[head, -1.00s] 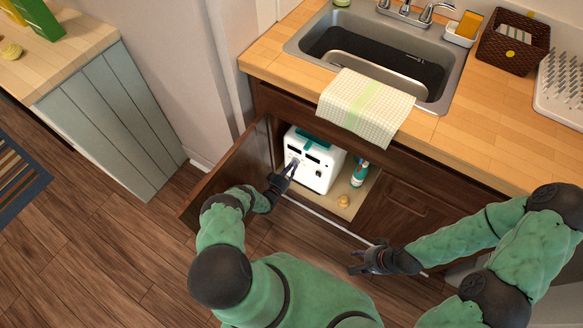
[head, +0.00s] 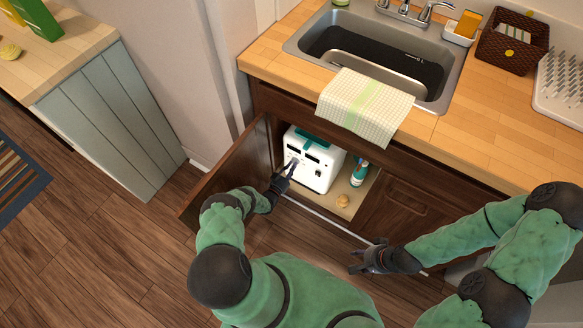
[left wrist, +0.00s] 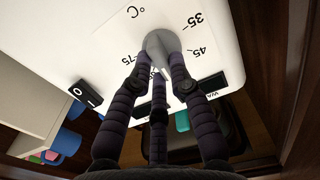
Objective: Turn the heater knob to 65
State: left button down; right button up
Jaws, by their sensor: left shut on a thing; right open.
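The white heater (head: 312,162) stands inside the open cabinet under the sink. Its grey knob (left wrist: 162,47) shows in the left wrist view, with the dial marks 35, 45 and 75 and a °C sign around it. My left gripper (head: 289,166) is at the heater's front; in the left wrist view its fingers (left wrist: 160,75) are closed around the knob. The 65 mark and the knob's pointer cannot be made out behind the fingers. My right gripper (head: 362,262) is open and empty over the floor in front of the cabinet.
The cabinet door (head: 232,170) stands open left of my left forearm. A spray bottle (head: 359,173) and a small tan object (head: 343,201) are on the cabinet floor right of the heater. A black rocker switch (left wrist: 85,95) is beside the dial. A towel (head: 366,105) hangs over the counter edge.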

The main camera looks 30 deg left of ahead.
dwell(0.3)
pick_arm(q)
jog(key=c, duration=1.1)
grip_release()
jog(key=shift+c, duration=0.2)
jog(key=shift+s, duration=0.1)
jog(key=s, duration=0.7)
jog(key=shift+s+a, duration=0.2)
jog(key=shift+a, duration=0.1)
